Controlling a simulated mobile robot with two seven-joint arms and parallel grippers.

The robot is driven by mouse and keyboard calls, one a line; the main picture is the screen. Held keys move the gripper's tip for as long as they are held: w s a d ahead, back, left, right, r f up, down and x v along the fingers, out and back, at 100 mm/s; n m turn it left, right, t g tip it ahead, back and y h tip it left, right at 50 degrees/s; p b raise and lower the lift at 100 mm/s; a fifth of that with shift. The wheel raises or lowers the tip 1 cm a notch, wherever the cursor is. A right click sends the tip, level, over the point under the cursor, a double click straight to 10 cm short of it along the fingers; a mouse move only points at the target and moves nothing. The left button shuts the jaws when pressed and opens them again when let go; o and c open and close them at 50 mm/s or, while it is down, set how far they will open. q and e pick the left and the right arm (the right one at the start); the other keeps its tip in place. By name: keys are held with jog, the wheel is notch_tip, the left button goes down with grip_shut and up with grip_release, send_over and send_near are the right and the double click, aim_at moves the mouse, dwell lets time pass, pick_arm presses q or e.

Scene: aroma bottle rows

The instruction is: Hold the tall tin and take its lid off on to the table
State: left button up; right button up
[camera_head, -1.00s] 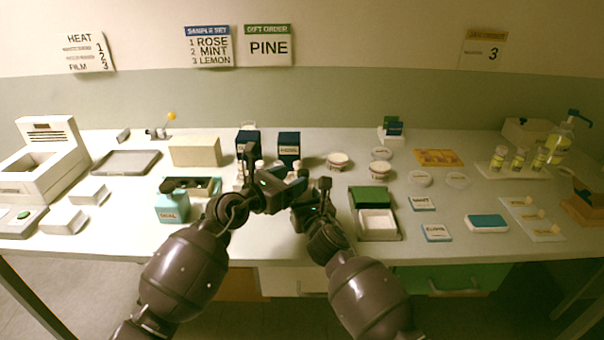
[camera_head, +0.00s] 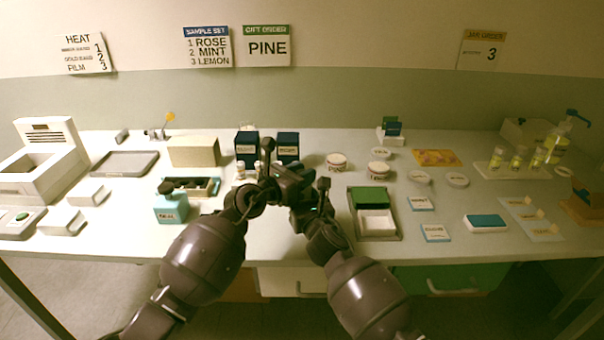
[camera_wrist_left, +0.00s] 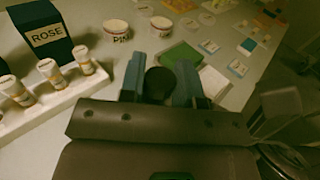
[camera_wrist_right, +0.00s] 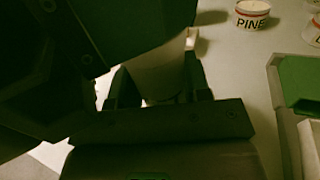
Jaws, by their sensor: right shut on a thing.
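The tall tin shows in the right wrist view as a pale upright cylinder (camera_wrist_right: 158,78), partly covered by the dark left gripper above it. My right gripper (camera_wrist_right: 162,90) is shut on its body; it also shows in the head view (camera_head: 308,212). In the left wrist view a dark round top, which looks like the tin's lid (camera_wrist_left: 160,84), sits between the two fingers of my left gripper (camera_wrist_left: 161,75). These fingers look open, one on each side of it; whether they touch it I cannot tell. In the head view my grippers hide the tin.
A green-and-white tray (camera_head: 374,226) stands just right of the grippers. Two labelled round tins (camera_head: 337,161) stand behind. Dark boxes (camera_head: 288,146) and a rack of small bottles (camera_wrist_left: 62,92) are behind left.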

pick_arm(q)
jog(key=c, duration=0.3)
jog(key=shift+r, duration=0.35)
dwell(0.5)
jog(key=shift+r, duration=0.35)
jog(key=shift+r, duration=0.45)
jog(key=shift+r, duration=2)
pick_arm(e)
jog(key=o, duration=1.4)
pick_arm(q)
jog(key=shift+r, duration=0.1)
pick_arm(e)
jog(key=shift+s, duration=0.1)
